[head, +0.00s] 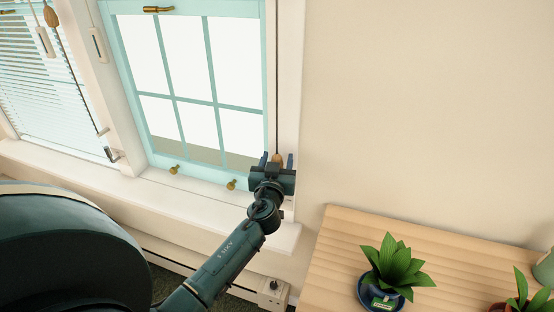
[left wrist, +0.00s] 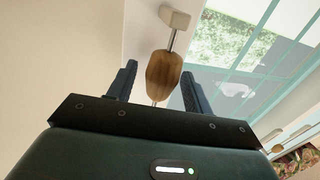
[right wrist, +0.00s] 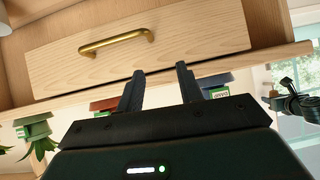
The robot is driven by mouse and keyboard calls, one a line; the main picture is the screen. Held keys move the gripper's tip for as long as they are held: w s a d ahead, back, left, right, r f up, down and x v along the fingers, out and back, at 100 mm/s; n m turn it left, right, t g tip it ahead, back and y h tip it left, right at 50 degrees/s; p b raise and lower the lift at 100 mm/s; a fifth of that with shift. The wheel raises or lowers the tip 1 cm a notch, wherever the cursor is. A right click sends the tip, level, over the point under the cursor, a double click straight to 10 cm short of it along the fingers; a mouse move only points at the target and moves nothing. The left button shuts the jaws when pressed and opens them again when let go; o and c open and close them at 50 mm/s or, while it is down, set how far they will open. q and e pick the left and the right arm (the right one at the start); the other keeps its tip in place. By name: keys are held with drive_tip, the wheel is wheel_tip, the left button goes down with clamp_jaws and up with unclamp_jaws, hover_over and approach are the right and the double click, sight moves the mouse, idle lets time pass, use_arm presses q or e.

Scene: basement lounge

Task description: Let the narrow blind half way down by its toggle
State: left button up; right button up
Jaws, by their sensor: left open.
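A wooden toggle (left wrist: 164,72) hangs between the two fingers of my left gripper (left wrist: 158,78) in the left wrist view. The fingers are open, with a gap on each side of the toggle. In the head view my left gripper (head: 276,160) is at the lower right corner of the aqua-framed window, and the toggle (head: 277,158) shows small between its fingers. A thin cord (head: 277,95) runs up from it along the window's right side. The narrow blind itself is not visible. My right gripper (right wrist: 158,75) is open and empty near a wooden drawer front.
A lowered slatted blind (head: 38,85) covers the left window, with another wooden toggle (head: 51,16) beside it. A wooden cabinet (head: 335,235) with potted plants (head: 395,265) stands at the right. The drawer has a brass handle (right wrist: 117,42). The wall above the cabinet is clear.

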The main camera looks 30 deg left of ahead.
use_arm(q)
drive_tip(key=shift+c, duration=0.3)
clamp_jaws()
idle(0.3)
